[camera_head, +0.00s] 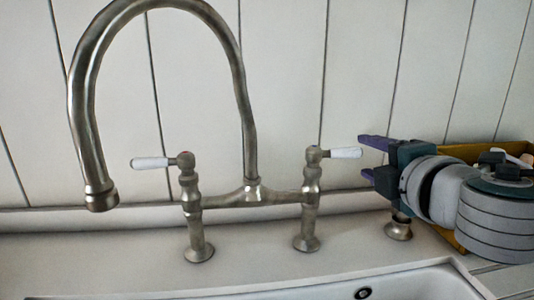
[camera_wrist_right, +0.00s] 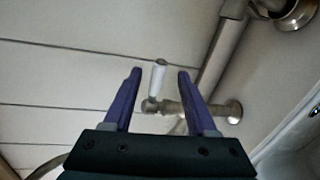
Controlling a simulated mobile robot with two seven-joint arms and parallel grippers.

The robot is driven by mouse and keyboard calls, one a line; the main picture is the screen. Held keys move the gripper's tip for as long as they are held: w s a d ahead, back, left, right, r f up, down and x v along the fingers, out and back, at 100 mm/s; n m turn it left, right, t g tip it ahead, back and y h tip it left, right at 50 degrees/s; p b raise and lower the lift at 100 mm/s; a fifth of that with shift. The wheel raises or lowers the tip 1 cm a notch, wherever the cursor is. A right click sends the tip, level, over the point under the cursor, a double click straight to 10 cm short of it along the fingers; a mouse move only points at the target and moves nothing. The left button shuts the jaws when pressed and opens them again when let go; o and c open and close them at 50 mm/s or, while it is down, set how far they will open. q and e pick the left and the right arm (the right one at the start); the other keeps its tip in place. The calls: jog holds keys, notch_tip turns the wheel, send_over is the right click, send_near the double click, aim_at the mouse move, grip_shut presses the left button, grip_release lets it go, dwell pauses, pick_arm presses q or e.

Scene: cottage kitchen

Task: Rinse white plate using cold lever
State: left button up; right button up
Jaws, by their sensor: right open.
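The right tap lever (camera_head: 346,152) has a white handle pointing right from its metal post. The left lever (camera_head: 150,162) has a white handle pointing left, with a small reddish spot on its hub. My right gripper (camera_head: 364,157) is open and empty, its purple fingers just right of the right lever's tip. In the right wrist view, that white handle (camera_wrist_right: 156,77) appears between the open fingers (camera_wrist_right: 160,72); I cannot tell if they touch it. The arched spout (camera_head: 84,110) hangs at the left, with no water visible. No white plate and no left gripper are in view.
The white sink (camera_head: 420,286) lies at the bottom edge, with a dark round hole in its wall. A short metal fitting (camera_head: 398,229) stands below my right gripper. A yellow box (camera_head: 468,150) is behind my right arm. White panelled wall (camera_head: 285,90) backs the tap.

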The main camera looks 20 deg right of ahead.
jog(key=b+x, duration=0.1)
jog(key=x, duration=0.7)
jog(key=shift+w, duration=0.25)
jog(key=shift+d, duration=0.1)
jog(key=shift+c, duration=0.4)
grip_shut()
dwell(0.6)
